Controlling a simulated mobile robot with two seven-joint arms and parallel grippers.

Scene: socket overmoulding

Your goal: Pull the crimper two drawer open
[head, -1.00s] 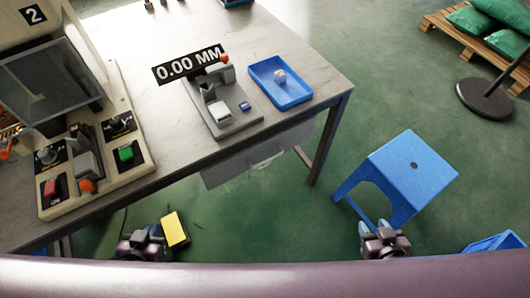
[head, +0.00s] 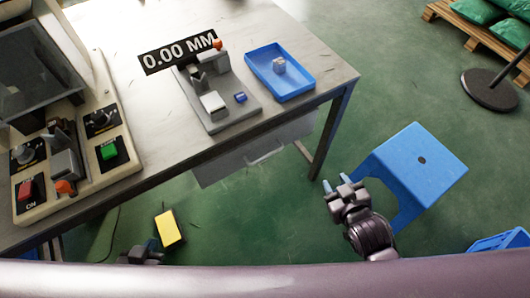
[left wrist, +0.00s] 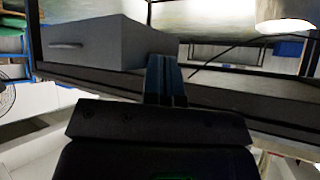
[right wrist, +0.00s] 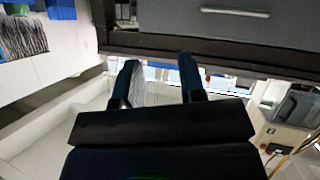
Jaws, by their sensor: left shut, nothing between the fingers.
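The grey drawer (head: 235,163) hangs under the table's front edge, with a pale bar handle (head: 265,157) on its front. It looks shut. The drawer (right wrist: 180,18) and its handle (right wrist: 235,12) also show at the top of the right wrist view, and the drawer (left wrist: 110,42) and handle (left wrist: 66,45) at the upper left of the left wrist view. My right gripper (head: 336,183) is open and empty, to the right of the handle and apart from it. My left gripper (head: 150,246) is shut and empty, low at the left, mostly hidden by my body.
The table (head: 325,70) carries a gauge (head: 218,100), a blue tray (head: 290,90) with a small part, and a machine (head: 60,150) with buttons. A blue stool (head: 425,165) stands close beside my right gripper. A yellow-topped item (head: 168,229) is near my left gripper.

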